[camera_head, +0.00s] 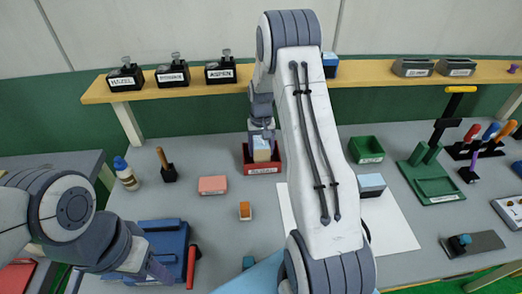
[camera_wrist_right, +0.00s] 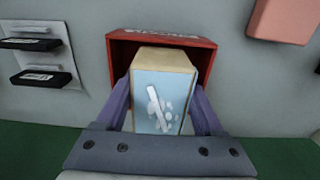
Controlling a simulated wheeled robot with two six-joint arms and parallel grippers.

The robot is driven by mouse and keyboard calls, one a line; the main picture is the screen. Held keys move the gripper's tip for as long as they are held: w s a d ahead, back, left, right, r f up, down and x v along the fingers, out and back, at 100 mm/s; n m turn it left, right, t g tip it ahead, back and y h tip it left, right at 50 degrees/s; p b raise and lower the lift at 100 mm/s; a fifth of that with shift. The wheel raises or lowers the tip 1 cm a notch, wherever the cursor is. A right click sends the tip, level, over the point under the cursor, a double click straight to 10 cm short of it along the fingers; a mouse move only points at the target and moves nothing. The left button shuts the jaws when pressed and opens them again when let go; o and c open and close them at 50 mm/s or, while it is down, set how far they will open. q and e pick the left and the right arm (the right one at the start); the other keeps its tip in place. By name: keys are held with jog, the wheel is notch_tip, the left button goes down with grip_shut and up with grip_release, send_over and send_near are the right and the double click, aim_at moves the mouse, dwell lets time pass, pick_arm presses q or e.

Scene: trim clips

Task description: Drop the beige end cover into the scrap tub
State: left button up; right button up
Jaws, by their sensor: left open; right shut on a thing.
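The beige end cover (camera_head: 262,155) is a beige block; in the right wrist view (camera_wrist_right: 165,60) its near face is pale blue with a white picture. My right gripper (camera_head: 262,144) is shut on it, one purple finger on each side. The red open-topped tub (camera_head: 247,166), with a label too small to read, appears to be the scrap tub. The cover is at its opening, within the rim's outline in both views; whether it touches the floor is hidden. The tub also shows in the right wrist view (camera_wrist_right: 120,48). My left gripper (camera_head: 157,270) is open and empty at the lower left.
A pink block (camera_head: 213,185) and a small orange block (camera_head: 245,210) lie left of and in front of the tub. A green tub (camera_head: 366,150) stands to the right. A blue case (camera_head: 163,240) is near my left gripper. A wooden shelf (camera_head: 300,82) runs behind.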

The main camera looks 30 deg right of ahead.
jog(key=shift+f, duration=0.8)
jog(key=shift+f+b, duration=0.3)
jog(key=shift+f, duration=0.35)
jog(key=o, duration=1.5)
